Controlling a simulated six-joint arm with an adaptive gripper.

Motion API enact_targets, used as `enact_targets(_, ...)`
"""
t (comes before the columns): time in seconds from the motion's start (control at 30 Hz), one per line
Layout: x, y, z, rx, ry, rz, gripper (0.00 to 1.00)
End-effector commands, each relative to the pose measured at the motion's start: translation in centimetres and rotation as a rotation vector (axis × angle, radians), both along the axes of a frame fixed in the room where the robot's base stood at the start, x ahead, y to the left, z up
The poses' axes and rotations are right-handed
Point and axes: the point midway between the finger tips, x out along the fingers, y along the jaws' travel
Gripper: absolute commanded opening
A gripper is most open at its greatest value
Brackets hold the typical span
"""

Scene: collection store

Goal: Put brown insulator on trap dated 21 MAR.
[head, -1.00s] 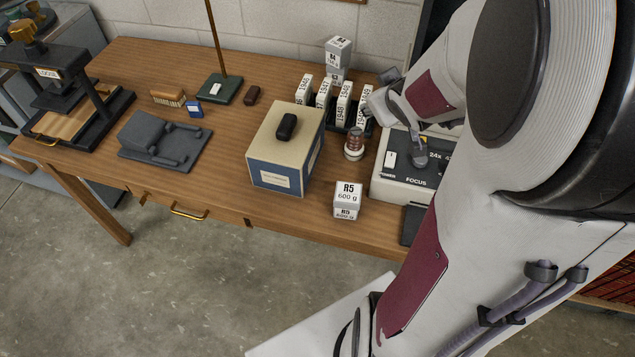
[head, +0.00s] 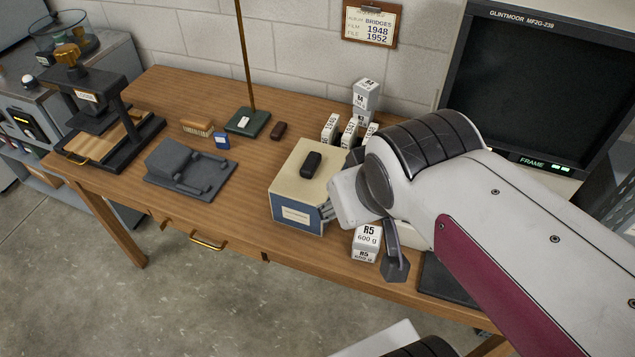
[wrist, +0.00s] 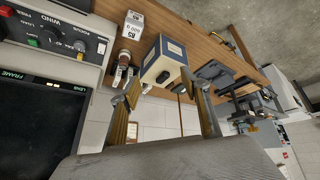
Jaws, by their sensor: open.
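A small reddish-brown, ribbed piece with pale parts (wrist: 122,66), which looks like the brown insulator, stands on the desk near the left finger in the wrist view. My arm hides it in the head view. My gripper (wrist: 162,88) is open, with nothing between its fingers; the piece is apart from them or just behind the left one, I cannot tell which. In the head view the fingers are mostly hidden by my wrist, near the cream-and-blue box. No trap with a readable 21 MAR date shows in either view.
The cream-and-blue box (head: 295,180) stands beside my wrist, with a white R5 600 g carton (head: 366,243) in front. Year-marked white boxes (head: 348,134) stand behind. A grey device (head: 188,170) and a black press (head: 105,115) are at left. A screen (head: 540,80) rises at right.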

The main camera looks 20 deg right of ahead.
Motion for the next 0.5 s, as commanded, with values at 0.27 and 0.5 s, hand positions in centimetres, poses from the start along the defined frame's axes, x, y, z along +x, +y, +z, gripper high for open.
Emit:
enact_targets(0.27, -3.4, 3.7, 0.2, 0.081, 0.042, 0.061, 0.46)
enact_targets(0.5, -3.6, 3.9, 0.2, 0.087, 0.047, 0.066, 0.46)
